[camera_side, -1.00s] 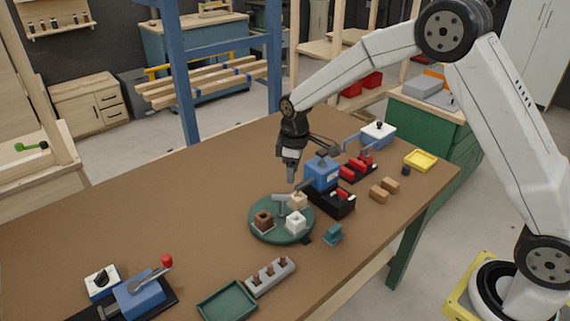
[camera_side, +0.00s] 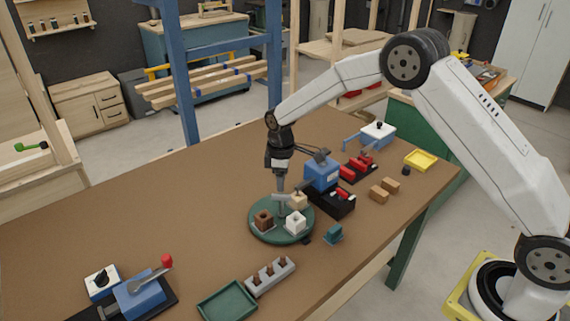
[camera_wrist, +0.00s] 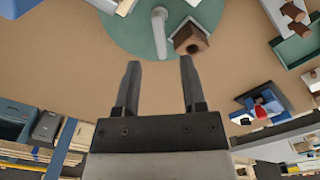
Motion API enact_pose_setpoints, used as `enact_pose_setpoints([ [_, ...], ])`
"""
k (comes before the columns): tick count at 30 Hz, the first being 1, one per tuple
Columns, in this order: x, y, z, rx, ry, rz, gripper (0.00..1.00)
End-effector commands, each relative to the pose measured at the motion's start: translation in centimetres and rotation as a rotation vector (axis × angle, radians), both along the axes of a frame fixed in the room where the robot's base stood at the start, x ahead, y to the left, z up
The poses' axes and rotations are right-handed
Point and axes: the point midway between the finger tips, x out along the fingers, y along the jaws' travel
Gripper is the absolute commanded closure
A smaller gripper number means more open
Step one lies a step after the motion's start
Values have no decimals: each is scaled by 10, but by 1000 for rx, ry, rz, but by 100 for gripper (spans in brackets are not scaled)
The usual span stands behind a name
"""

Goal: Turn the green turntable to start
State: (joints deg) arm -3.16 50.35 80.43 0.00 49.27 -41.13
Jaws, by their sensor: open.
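The green turntable (camera_side: 268,233) is a round disc on the brown table. It bears a brown block with a hole (camera_side: 263,219), a white block with a hole (camera_side: 295,222), a beige block (camera_side: 299,201) and a grey upright post. In the wrist view the turntable (camera_wrist: 126,35) is at the top, with the grey post (camera_wrist: 159,30) and the brown block (camera_wrist: 190,38) near its edge. My gripper (camera_side: 280,190) points down over the far side of the disc. In the wrist view the gripper (camera_wrist: 160,65) is open and empty, its fingers just short of the post.
A blue machine (camera_side: 322,172) on a black base stands close right of the turntable. A teal block (camera_side: 333,234), a grey pegged strip (camera_side: 270,277) and a green tray (camera_side: 228,302) lie in front. The table's left middle is clear.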

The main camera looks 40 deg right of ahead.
Motion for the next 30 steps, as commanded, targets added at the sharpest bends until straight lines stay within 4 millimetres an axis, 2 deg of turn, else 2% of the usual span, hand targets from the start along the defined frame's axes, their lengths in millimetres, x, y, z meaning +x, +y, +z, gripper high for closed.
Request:
enact_pose_setpoints([
  [6,0,0,-28,0,1,0,47],
  [12,0,0,-45,0,0,0,47],
  [23,0,0,-49,0,-1,0,47],
  [24,0,0,-49,0,-1,0,50],
  [29,0,0,-49,0,-1,0,100],
  [30,0,0,-49,0,-1,0,100],
])
